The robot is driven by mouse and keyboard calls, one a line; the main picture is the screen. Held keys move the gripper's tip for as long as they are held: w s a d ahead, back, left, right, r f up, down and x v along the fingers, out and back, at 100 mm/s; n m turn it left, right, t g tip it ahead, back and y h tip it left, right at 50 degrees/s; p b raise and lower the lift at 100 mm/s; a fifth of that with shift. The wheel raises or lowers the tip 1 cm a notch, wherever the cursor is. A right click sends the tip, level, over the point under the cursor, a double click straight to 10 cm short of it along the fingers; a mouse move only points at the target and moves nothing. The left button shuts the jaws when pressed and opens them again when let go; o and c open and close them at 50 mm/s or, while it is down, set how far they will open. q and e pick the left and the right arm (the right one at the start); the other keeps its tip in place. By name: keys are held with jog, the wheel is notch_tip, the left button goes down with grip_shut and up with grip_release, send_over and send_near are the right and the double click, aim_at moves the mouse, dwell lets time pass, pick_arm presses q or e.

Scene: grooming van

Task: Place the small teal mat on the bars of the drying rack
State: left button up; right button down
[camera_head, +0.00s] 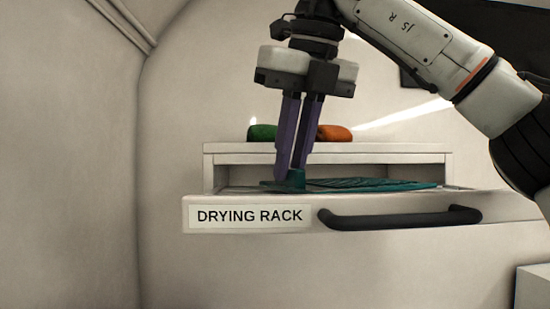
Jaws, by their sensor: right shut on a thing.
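The teal mat (375,184) lies low and nearly flat at the open top of the pulled-out drawer labelled drying rack (400,231). My right gripper (291,178) comes down from above and is shut on a raised teal piece at the mat's left end. The mat reaches right from the fingers, over the drawer's inside. The bars are mostly hidden by the mat and the drawer front, and I cannot tell whether the mat fully rests on them. My left gripper is not in view.
The drawer front has a black handle (400,218). On the cabinet top (400,148) behind lie a green object (262,132) and an orange object (335,133). A pale box corner (533,287) shows at the lower right. The left wall is bare.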

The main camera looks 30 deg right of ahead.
jog(key=shift+w+f, duration=0.15)
jog(key=shift+w, duration=0.05)
jog(key=c, duration=2.2)
grip_release()
jog(key=shift+w+f, duration=0.1)
jog(key=shift+w, duration=0.1)
jog(key=o, duration=0.4)
jog(key=shift+o, duration=0.2)
jog(key=shift+s, duration=0.15)
jog(key=shift+v, duration=3.85)
